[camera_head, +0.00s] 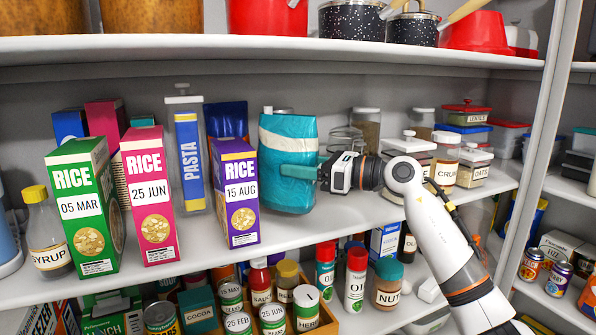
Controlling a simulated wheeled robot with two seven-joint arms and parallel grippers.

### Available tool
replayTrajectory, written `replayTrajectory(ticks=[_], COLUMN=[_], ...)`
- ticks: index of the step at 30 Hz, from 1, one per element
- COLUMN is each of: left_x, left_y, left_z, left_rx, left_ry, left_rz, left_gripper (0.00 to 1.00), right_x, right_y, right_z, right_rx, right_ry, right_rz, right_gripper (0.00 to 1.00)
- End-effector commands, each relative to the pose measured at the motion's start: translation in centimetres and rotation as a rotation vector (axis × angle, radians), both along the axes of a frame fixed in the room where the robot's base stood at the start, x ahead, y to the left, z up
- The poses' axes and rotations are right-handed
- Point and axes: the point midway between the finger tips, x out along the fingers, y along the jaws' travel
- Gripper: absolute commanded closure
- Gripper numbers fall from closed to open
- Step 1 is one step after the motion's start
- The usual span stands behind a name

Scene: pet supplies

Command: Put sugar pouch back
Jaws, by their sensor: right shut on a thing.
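A teal pouch (285,190) with a pale band, likely the sugar pouch, stands upright on the middle shelf (330,225), right of the purple rice box. No label reads on the side I see. My right gripper (300,172) comes in from the right and is shut on the pouch. One teal finger lies across its right front face; the other finger is hidden. The pouch's base looks at shelf level, but I cannot tell whether it touches. My left gripper is not in view.
Rice boxes in green (84,205), pink (151,195) and purple (233,192) stand left of the pouch. A pasta pack (188,160) is behind them. Jars and containers (445,160) stand at right. The upper shelf (270,47) hangs above. Bare shelf lies right of the pouch.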

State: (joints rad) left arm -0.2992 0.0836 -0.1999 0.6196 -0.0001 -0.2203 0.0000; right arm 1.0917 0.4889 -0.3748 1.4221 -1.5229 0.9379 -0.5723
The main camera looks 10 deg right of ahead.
Motion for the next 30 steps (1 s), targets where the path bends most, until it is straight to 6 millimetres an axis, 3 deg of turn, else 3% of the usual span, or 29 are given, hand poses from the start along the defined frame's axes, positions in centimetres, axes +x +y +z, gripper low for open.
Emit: replayTrajectory(ticks=[4, 12, 24, 25, 28, 30], left_x=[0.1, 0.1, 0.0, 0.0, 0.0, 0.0], left_y=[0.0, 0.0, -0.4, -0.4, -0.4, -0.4], left_z=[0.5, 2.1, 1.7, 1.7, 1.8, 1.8], left_rx=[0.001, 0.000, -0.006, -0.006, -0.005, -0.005], left_ry=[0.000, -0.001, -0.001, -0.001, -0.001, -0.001], left_rz=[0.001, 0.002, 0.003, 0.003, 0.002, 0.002], left_gripper=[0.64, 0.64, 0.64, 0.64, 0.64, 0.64], right_x=[0.4, 0.4, 0.4, 0.4, 0.4, 0.4], right_y=[0.6, 0.7, 0.6, 0.6, 0.6, 0.6], right_z=[0.1, -2.8, -3.7, -3.9, -3.8, -3.8], right_rx=[0.003, 0.003, 0.002, -0.001, 0.000, -0.001], right_ry=[-0.003, -0.001, -0.004, -0.001, 0.000, 0.001], right_rz=[-0.001, 0.000, -0.001, 0.000, 0.000, 0.000], right_gripper=[0.72, 0.72, 0.72, 0.43, 0.27, 0.23])
